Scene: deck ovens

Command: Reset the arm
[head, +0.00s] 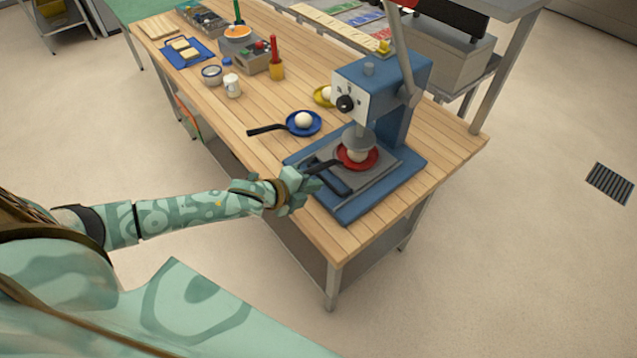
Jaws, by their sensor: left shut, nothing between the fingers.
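My left arm (185,208) reaches in from the left over the near end of the wooden table. Its gripper (312,180) is shut and empty at the left edge of the blue press (410,120). A red pan (372,163) sits on the press plate under the press head, with a pale ball of dough in it. The pan's dark handle (322,166) points left towards my gripper. I cannot tell whether the gripper touches it. My right gripper is not in view.
A blue pan (314,130) with a dough ball lies left of the press. A yellow pan (321,96) with another stands behind. The table's near left corner is clear.

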